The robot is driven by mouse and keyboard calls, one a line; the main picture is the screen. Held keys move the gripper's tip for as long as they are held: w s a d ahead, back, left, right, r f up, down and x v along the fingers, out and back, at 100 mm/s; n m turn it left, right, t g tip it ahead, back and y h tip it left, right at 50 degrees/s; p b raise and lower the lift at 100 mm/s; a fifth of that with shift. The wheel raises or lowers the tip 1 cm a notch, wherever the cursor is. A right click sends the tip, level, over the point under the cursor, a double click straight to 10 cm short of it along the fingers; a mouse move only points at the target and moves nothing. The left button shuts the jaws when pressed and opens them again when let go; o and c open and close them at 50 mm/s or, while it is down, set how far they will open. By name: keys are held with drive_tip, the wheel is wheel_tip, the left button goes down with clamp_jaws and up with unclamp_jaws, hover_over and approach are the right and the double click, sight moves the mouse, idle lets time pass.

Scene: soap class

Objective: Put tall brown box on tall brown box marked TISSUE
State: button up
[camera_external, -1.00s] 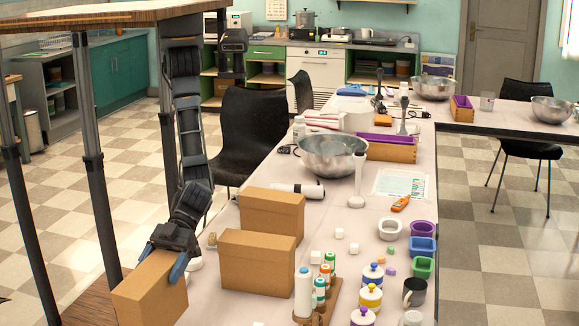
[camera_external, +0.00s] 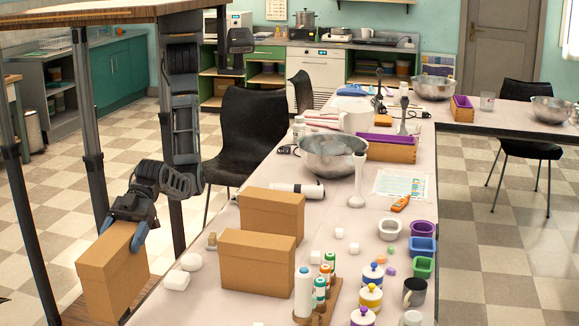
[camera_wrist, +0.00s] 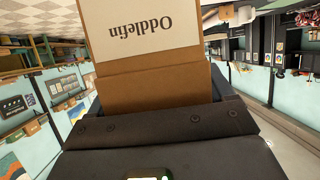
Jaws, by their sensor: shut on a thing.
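My gripper (camera_external: 122,231) is shut on a tall brown box (camera_external: 112,282), gripping it near its top, at the left edge of the table. The held box looks upright. In the wrist view the held box (camera_wrist: 155,85) shows brown cardboard and a white panel reading "Oddlefin", upside down in the picture. Two other brown boxes stand on the table to the right, a front box (camera_external: 257,268) and a rear box (camera_external: 272,217) close behind it. No TISSUE marking is readable on either, so I cannot tell which one bears it.
Small white pieces (camera_external: 176,281) lie between the held box and the front box. Bottles in a wooden rack (camera_external: 320,310) and lidded jars (camera_external: 371,297) stand to the right. A metal bowl (camera_external: 331,155) is farther back. A wooden shelf (camera_external: 90,14) on dark posts is at left.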

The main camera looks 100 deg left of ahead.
drive_tip(key=w+a+r+n+t+y+p, duration=0.2)
drive_tip(key=a+r+n+t+y+p, duration=0.35)
drive_tip(key=a, duration=0.75)
drive_tip(key=w+a+r+n+t+y+p, duration=0.25)
drive_tip(key=a+r+n+y, duration=0.4)
drive_tip(key=a, duration=0.65)
drive_tip(key=w+a+r+n+t+y+p, duration=0.35)
drive_tip(key=a+n+y, duration=0.25)
drive_tip(key=a+n, duration=0.6)
drive_tip(key=w+a+f+m+b, duration=0.2)
drive_tip(key=w+a+f+b, duration=0.4)
drive_tip(key=w+a+f, duration=0.2)
drive_tip(key=shift+a+f, duration=0.75)
drive_tip(key=shift+f, duration=0.65)
drive_tip(key=o, duration=1.3)
drive_tip(key=shift+f+b, duration=0.1)
drive_tip(key=shift+b, duration=0.2)
